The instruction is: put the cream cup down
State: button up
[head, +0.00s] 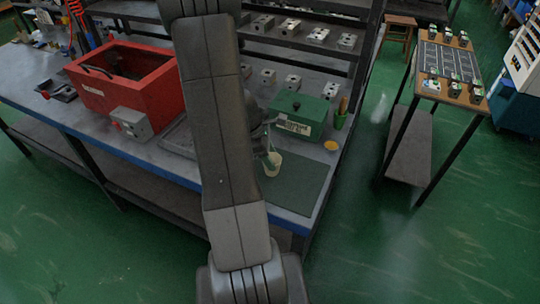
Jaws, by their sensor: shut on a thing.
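The cream cup (271,164) is a small pale cup over the dark green mat (297,181) on the workbench. My gripper (270,150) is at the cup and shut on it, partly hidden behind my own arm. The cup looks upright. From this view I cannot tell whether its base touches the mat or hangs just above it.
A green box (299,112) stands behind the mat, with a green holder (340,119) and a yellow disc (331,145) to its right. A red bin (122,82) and a grey box (131,124) are at left. The mat's right part is clear.

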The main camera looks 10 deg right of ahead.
jog(key=o, duration=1.1)
jog(key=shift+c, duration=0.2)
jog(key=shift+r+p, duration=0.25)
jog(key=shift+p, duration=0.05)
jog(key=s+v, duration=0.1)
jog(key=v, duration=1)
jog(key=shift+w+a+r, duration=0.2)
jog(key=shift+w+r, duration=0.1)
jog(key=shift+w, duration=0.2)
jog(key=shift+f, duration=0.1)
